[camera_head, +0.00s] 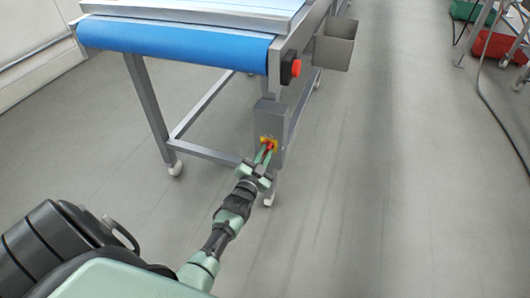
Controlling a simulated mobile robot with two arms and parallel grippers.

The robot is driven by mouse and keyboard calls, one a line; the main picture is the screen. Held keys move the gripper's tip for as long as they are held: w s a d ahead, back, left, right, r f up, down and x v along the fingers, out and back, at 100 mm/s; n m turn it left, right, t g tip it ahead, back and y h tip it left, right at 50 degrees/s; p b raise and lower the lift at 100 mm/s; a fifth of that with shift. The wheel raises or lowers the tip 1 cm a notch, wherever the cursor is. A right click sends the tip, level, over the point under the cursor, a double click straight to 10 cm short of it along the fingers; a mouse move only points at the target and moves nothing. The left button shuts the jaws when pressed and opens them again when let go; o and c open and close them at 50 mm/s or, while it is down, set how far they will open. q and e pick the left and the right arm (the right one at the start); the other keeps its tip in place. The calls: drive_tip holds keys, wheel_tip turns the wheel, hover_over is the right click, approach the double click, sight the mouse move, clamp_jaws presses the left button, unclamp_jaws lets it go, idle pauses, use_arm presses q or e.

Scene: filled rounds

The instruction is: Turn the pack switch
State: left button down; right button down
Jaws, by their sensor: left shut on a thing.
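The pack switch (274,144) is a small red knob on a yellow plate. It sits on the front of a grey box (271,114) fixed to the conveyor's near leg. My left gripper (265,152) reaches up to the switch from below, its green fingers shut on the red knob. The fingers cover part of the knob, so its exact angle is hard to tell. My right gripper does not show.
A conveyor with a blue belt (175,43) stands above the switch box on a grey wheeled frame. A red button (296,68) and a grey bin (334,47) are on its right side. Red and green crates and a cable lie at the far right.

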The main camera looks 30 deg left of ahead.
use_arm(q)
drive_tip(key=c, duration=1.5)
unclamp_jaws()
drive_tip(key=shift+o, duration=0.2)
